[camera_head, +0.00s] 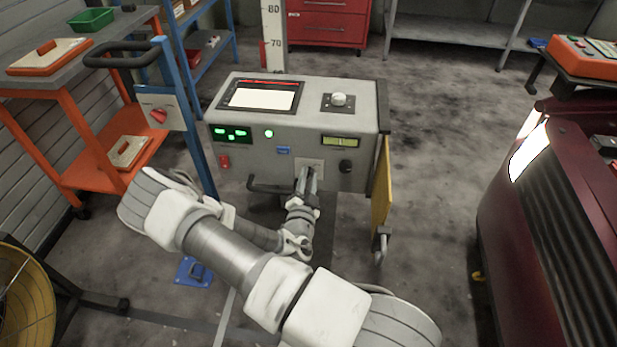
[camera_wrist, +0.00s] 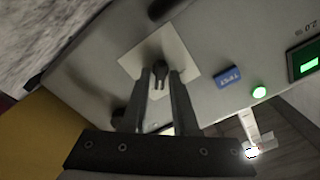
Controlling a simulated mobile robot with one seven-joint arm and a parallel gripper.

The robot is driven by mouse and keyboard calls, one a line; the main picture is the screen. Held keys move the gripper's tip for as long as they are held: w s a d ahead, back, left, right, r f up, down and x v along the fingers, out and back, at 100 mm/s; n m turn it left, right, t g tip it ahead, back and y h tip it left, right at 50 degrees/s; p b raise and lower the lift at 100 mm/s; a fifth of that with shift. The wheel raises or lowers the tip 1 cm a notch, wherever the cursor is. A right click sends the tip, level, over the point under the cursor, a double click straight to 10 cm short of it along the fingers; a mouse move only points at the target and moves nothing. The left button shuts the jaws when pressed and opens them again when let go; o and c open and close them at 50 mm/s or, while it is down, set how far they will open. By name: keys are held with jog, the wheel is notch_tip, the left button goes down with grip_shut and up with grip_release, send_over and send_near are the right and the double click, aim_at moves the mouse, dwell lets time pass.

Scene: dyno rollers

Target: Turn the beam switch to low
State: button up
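A grey tester box (camera_head: 292,175) stands mid-view. On its front is a pale square plate (camera_head: 309,163) with a small dark rotary switch, mostly hidden behind my gripper (camera_head: 307,174) there. In the wrist view, the dark switch (camera_wrist: 160,70) sits on the plate (camera_wrist: 186,59), between and just beyond the fingertips of my gripper (camera_wrist: 162,76). The two fingers are apart, with a visible gap beside the switch; I see no clear contact. No switch-position lettering is readable, so I cannot tell its setting.
A black knob (camera_head: 346,167) is right of the plate, and a blue button (camera_head: 284,150) left. A black handle (camera_head: 262,187) juts out below. A yellow panel (camera_head: 381,185) flanks the box's right side. A dark red car (camera_head: 545,215) stands right, with free floor between.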

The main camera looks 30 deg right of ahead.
grip_shut()
jog(key=shift+n, duration=0.4)
jog(key=shift+w+a+n+b, duration=0.15)
jog(key=shift+n+b, duration=0.85)
jog(key=shift+n, duration=2.75)
jog(key=shift+w+a+n+b, duration=0.1)
jog(key=shift+n+b, duration=0.85)
jog(key=shift+n, duration=2.8)
jog(key=o, duration=0.6)
grip_release()
